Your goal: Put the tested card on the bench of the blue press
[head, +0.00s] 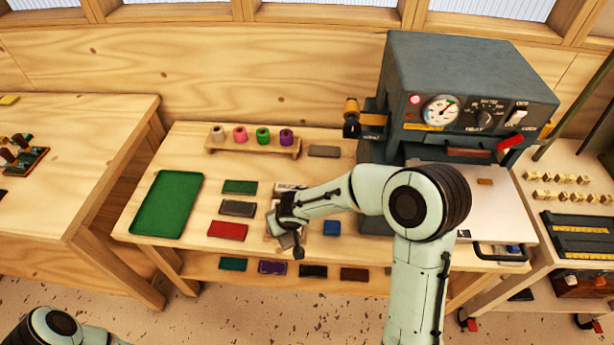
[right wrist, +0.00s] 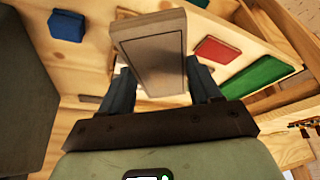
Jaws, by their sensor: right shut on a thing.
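My right gripper (head: 287,230) hangs over the front middle of the wooden table. It is shut on a flat grey-beige card (right wrist: 150,52), which sits between both fingers in the right wrist view. In the head view my arm and gripper hide most of the card. The dark blue-grey press (head: 470,80) stands at the table's right, with a dial, knob and switches. A pale flat surface (head: 508,215) with a black handle extends in front of it, right of my right arm. My left gripper is outside the view; only part of the left arm shows at bottom left.
Green (head: 240,187), grey (head: 238,208) and red (head: 227,231) cards lie left of my gripper, a blue block (head: 332,228) right. A green tray (head: 167,205) is at the table's left. A rack (head: 255,149) of coloured rolls stands behind. More cards lie on the lower shelf.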

